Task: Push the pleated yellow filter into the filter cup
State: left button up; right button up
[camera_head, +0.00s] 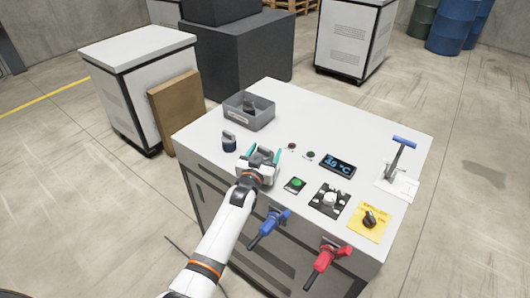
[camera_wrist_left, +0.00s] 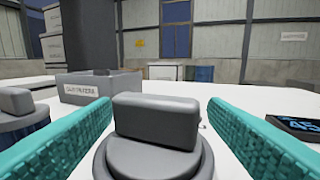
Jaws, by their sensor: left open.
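No pleated yellow filter shows in either view. My left gripper (camera_head: 263,155) is open over the worktop. In the left wrist view its teal fingers (camera_wrist_left: 157,112) stand on both sides of a grey block handle (camera_wrist_left: 156,122) on a round grey body (camera_wrist_left: 155,162), with small gaps beside the handle. A dark blue round cup (camera_head: 229,143) with a grey block-handled top stands left of the gripper; it also shows at the left of the wrist view (camera_wrist_left: 22,130). Whether either round thing is the filter cup, and what is inside, I cannot tell. My right gripper is not in view.
A labelled grey bin (camera_head: 262,122) with a dark grey thing inside stands behind the gripper. To the right are a temperature display (camera_head: 338,165), a green button (camera_head: 295,185), a black knob panel (camera_head: 329,201) and a blue-handled lever (camera_head: 400,150). The worktop's back right is clear.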

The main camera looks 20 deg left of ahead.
pick_arm(q)
jog(key=shift+a+f, duration=0.15)
jog(key=shift+f, duration=0.1)
jog(key=shift+s+f, duration=0.2)
jog(key=shift+s, duration=0.3)
jog(key=s+b, duration=0.2)
jog(key=s, duration=0.9)
jog(key=shift+r, duration=0.45)
jog(key=shift+a+f, duration=0.1)
jog(key=shift+f, duration=0.05)
